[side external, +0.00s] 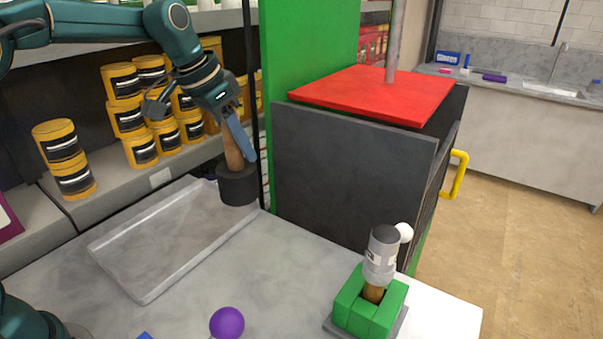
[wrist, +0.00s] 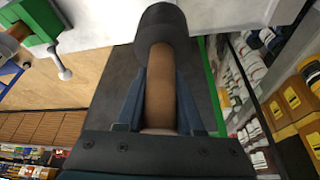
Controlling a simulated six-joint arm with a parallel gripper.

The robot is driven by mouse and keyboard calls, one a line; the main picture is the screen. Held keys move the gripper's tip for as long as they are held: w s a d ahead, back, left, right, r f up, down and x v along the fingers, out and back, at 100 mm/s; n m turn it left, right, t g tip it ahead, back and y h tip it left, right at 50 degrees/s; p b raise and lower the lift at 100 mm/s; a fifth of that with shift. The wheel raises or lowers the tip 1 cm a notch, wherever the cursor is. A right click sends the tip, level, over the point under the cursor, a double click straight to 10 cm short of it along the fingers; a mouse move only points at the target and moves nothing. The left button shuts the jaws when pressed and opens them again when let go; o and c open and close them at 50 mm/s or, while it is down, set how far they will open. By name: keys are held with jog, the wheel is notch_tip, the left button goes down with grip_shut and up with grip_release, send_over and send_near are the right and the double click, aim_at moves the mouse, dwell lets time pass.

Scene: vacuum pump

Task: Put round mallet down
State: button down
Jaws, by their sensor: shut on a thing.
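The round mallet has a dark cylindrical head (side external: 238,186) and a brown wooden handle (side external: 232,148). My gripper (side external: 240,135) is shut on the handle, with the head hanging below the fingers. In the wrist view the handle (wrist: 160,90) lies between the two blue fingers (wrist: 160,100), with the dark head (wrist: 163,27) beyond them. In the side view the mallet is at the far right corner of a grey metal tray (side external: 165,240) on the table; I cannot tell whether the head touches anything.
A green vise (side external: 368,305) holds a grey cylindrical part with a wooden handle (side external: 382,258) at the table's front right. A purple ball (side external: 227,322) is at the front edge. A dark cabinet (side external: 350,190) with a red top (side external: 375,95) stands behind. The tray looks empty.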

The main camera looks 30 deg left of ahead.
jog(key=w+d+f, duration=0.2)
jog(key=d+f, duration=0.8)
jog(key=shift+w, duration=0.4)
jog(key=shift+f, duration=0.1)
jog(key=c, duration=0.5)
grip_release()
jog(key=shift+f, duration=0.15)
jog(key=shift+c, duration=0.2)
